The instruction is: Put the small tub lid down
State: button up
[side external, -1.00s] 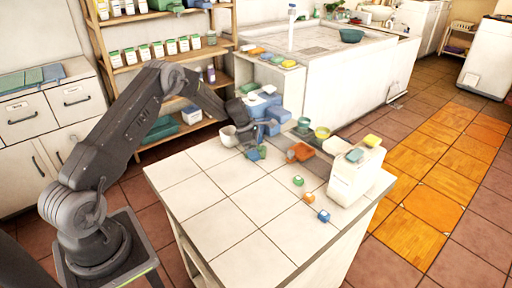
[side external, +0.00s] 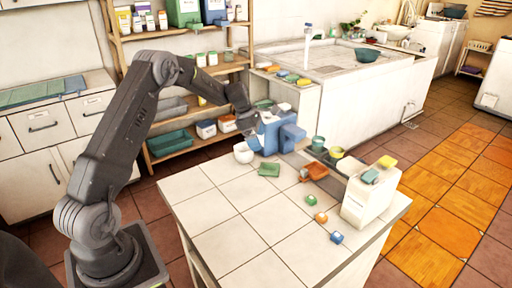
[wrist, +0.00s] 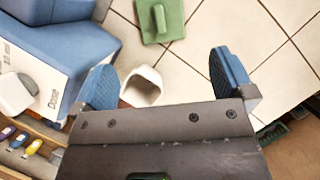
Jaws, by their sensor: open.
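The small tub lid, a green square plate with a raised grip, lies flat on the white tiled worktop in the side external view (side external: 269,169). It also shows at the top of the wrist view (wrist: 174,18), beyond the fingertips and apart from them. My gripper (wrist: 166,82) has its two blue-padded fingers spread wide with nothing held. In the side external view my gripper (side external: 249,125) is above the worktop's back edge, partly lost against the blue containers. A white cup (side external: 243,153) stands below it and shows between the fingers in the wrist view (wrist: 142,87).
Blue containers (side external: 287,136) stand close beside my gripper at the back edge. An orange scoop-like piece (side external: 315,170), a green cup (side external: 318,143), a yellow-green bowl (side external: 337,152) and a white box (side external: 368,200) are to the right. The front left of the worktop (side external: 225,215) is clear.

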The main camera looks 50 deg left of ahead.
jog(key=s+d+r+m+y, duration=0.1)
jog(key=s+d+r+m, duration=0.55)
jog(key=d+r, duration=0.2)
jog(key=s+d+r+m+y, duration=0.1)
jog(key=s+d+r+m, duration=0.4)
jog(key=d+r+m, duration=0.3)
jog(key=s+d+m+t, duration=0.1)
jog(key=s+d+m, duration=0.3)
jog(key=s, duration=0.6)
jog(key=s+d+r+m+t+y, duration=0.1)
jog(key=s+d+m, duration=0.3)
jog(key=s+m, duration=0.4)
jog(key=s, duration=0.2)
jog(key=shift+s+r, duration=0.25)
jog(key=shift+s, duration=0.15)
